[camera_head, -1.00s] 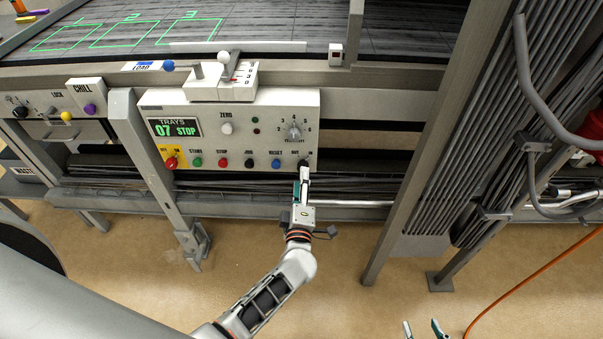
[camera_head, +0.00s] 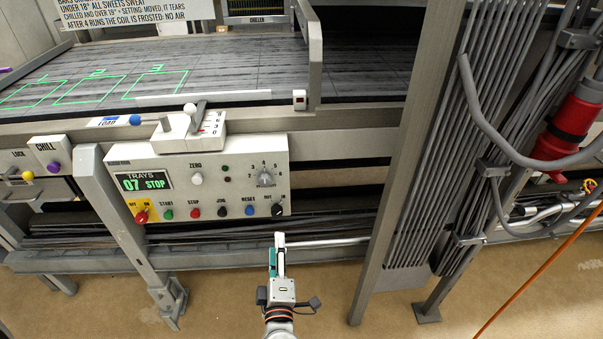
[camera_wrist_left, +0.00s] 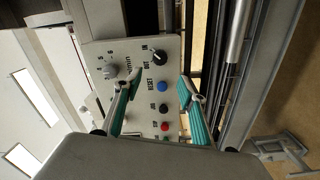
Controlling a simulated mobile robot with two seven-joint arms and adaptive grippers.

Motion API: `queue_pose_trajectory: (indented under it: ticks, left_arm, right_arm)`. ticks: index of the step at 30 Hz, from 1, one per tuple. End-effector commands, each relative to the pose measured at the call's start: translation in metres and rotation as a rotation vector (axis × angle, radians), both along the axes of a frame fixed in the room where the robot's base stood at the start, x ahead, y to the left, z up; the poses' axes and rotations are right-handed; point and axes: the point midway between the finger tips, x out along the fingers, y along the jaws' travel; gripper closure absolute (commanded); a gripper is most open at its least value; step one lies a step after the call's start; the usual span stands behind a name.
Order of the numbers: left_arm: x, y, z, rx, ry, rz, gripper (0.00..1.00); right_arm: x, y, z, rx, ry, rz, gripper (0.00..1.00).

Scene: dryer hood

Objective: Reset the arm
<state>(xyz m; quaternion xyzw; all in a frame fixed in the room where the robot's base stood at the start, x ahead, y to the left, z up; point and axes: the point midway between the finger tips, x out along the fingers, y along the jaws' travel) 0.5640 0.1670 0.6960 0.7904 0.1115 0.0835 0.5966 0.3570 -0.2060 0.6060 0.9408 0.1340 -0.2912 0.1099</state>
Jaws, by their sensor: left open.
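My left gripper (camera_head: 277,250) is open and empty. In the head view it points up at the control panel (camera_head: 234,158), just below the black OUT/IN knob (camera_head: 278,209), and a gap shows between them. In the left wrist view its two green-padded fingers (camera_wrist_left: 160,78) stand apart, with the panel beyond them. The blue RESET button (camera_wrist_left: 162,86) and the black knob (camera_wrist_left: 160,58) show between and above the fingertips. The fingers hold nothing. My right gripper is not in view.
The panel display (camera_head: 144,181) reads "07 STOP". A load lever (camera_head: 197,118) stands above the panel. A grey post (camera_head: 405,160) and pipes (camera_head: 440,190) rise at right, with a red fitting (camera_head: 568,130) and an orange hose (camera_head: 540,272). Floor is open below.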

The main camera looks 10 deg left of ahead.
Motion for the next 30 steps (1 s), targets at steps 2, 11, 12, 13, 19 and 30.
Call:
queue_pose_trajectory:
  ticks: [2, 11, 12, 13, 19, 30]
  left_arm:
    - [0.000, 0.000, 0.000, 0.002, 0.000, -0.001, 0.59]
    - [-0.039, -0.015, 0.005, 0.357, 0.057, -0.262, 0.59]
    - [-0.052, -0.019, 0.002, 0.451, 0.081, -0.328, 0.59]
    - [-0.062, -0.022, -0.002, 0.525, 0.103, -0.376, 0.59]
    - [-0.138, -0.014, -0.040, 0.993, 0.300, -0.663, 0.59]
    - [-0.211, 0.035, -0.074, 1.406, 0.546, -0.862, 0.59]
  right_arm:
    - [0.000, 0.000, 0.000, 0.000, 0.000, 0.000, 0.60]
    - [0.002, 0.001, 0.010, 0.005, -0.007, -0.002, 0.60]
    - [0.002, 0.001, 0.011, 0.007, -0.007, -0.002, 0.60]
    - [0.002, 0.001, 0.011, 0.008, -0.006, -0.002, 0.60]
    - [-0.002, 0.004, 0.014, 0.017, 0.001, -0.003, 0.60]
    - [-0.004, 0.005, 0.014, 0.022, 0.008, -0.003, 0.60]
